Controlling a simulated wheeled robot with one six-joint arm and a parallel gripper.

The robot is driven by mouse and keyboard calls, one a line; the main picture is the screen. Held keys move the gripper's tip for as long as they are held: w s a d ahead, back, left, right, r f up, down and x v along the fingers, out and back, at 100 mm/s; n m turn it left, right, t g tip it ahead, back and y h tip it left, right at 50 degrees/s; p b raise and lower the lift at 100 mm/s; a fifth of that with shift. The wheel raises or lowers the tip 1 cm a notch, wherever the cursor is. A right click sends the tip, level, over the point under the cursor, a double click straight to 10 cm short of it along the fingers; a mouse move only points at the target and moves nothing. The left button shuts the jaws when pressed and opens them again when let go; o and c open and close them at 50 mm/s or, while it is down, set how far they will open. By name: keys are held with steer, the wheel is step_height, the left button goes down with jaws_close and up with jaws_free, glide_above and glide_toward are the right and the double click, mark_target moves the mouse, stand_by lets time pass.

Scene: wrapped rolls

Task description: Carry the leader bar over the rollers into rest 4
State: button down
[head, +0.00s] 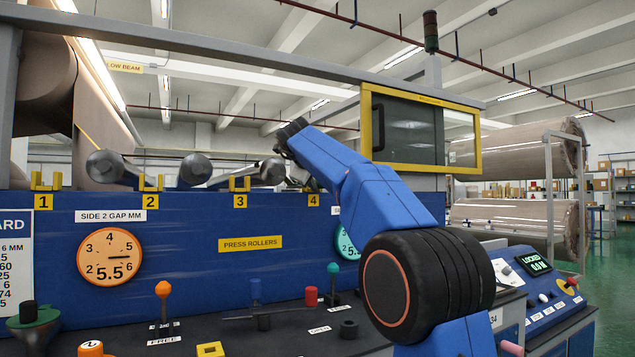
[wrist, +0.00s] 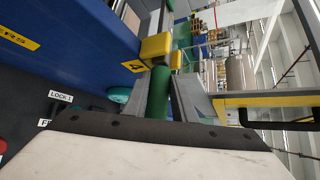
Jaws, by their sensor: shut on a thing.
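My gripper (wrist: 163,100) is shut on a dark green, rounded part, which I take to be the leader bar (wrist: 158,92), between its two grey fingers in the wrist view. In the head view my gripper (head: 290,140) is above and to the left of the number 4 label, and the bar cannot be made out clearly there. Rest 4 (head: 308,186) is a yellow bracket on top of the blue panel. In the wrist view its yellow block (wrist: 156,47) is right beyond the bar. I cannot tell whether the bar touches it or sits in it.
Grey roller ends (head: 195,169) show behind the panel. Rests 1 (head: 45,182), 2 (head: 152,182) and 3 (head: 240,183) stand along its top edge to the left. A yellow-framed cabinet (head: 418,130) stands close on the right. Levers (head: 163,290) rise from the dark front shelf.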

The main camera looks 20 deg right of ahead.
steer(key=c, duration=1.4)
jaws_free()
